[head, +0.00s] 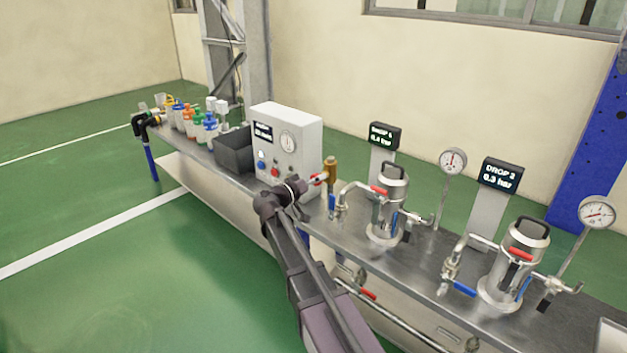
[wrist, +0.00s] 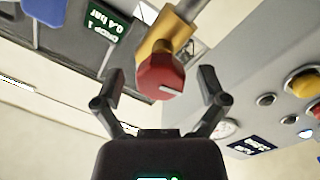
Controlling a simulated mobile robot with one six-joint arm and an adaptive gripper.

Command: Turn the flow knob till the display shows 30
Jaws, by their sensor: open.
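A red knob with a pale mark on its face (wrist: 160,77) sits on a brass body (wrist: 165,38) in the wrist view; I take it to be the flow knob, but no label on it is readable. My gripper (wrist: 159,86) is open, with one finger on each side of the knob and visible gaps to both. In the head view my gripper (head: 308,184) is beside the brass fitting (head: 331,168), at the right of the white control box (head: 303,128). The box's dark display (head: 262,132) is too small to read; in the wrist view the blue display (wrist: 251,145) is also unreadable.
The DROP 1 sign (head: 384,136) reads 0.4 bar and the DROP 2 sign (head: 500,174) 0.3 bar. Steel pots (head: 390,205) with pipes and coloured levers stand to the right on the bench. A dark bin (head: 233,153) and several coloured bottles stand left. The green floor is clear.

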